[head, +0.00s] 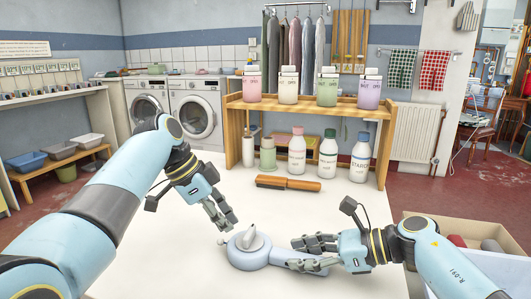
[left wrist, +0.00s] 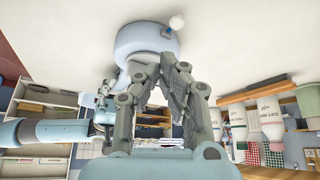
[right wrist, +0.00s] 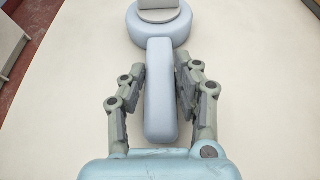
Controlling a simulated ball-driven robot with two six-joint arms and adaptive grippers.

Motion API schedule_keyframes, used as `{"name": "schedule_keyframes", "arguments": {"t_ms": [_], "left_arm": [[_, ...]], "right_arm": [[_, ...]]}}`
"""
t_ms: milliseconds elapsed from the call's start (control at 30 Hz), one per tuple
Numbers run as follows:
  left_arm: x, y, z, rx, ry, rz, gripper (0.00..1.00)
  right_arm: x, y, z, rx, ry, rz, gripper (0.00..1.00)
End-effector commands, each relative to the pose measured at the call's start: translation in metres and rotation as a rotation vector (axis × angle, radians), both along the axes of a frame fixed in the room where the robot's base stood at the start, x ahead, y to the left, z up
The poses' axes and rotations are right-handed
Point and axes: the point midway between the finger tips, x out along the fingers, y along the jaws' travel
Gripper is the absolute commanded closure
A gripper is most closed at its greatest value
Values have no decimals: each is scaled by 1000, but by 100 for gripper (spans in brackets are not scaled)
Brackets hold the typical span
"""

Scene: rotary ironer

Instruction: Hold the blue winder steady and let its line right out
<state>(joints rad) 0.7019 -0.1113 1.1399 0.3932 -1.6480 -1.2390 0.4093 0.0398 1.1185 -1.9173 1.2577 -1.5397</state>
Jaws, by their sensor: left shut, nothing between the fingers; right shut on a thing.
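The blue winder (head: 247,257) lies on the white table, a round body with a grey top piece (head: 250,240). Its long handle (right wrist: 159,100) points toward my right gripper (head: 308,254), which is shut on it from both sides. A small white ball (head: 221,242) sits at the winder's left edge; it also shows in the left wrist view (left wrist: 176,22). No stretch of line is visible. My left gripper (head: 230,224) is shut and empty, just above and behind the winder's round body, apart from the ball. In the left wrist view its fingertips (left wrist: 158,58) lie near the body.
A brown-handled brush (head: 288,183) lies behind on the table. Several bottles (head: 328,158) stand under a wooden shelf (head: 300,106) at the back. A box with rolled cloths (head: 470,258) is at the right front. The table left of the winder is clear.

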Motion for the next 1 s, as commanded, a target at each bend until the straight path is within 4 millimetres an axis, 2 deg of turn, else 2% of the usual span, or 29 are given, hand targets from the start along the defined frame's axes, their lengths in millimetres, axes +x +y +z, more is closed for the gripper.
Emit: {"name": "schedule_keyframes", "arguments": {"t_ms": [200,1000], "left_arm": [[0,0,-10,0,0,0,100],[-1,-5,-10,1,0,0,100]], "right_arm": [[0,0,0,0,0,0,100],[0,0,0,0,0,0,100]]}}
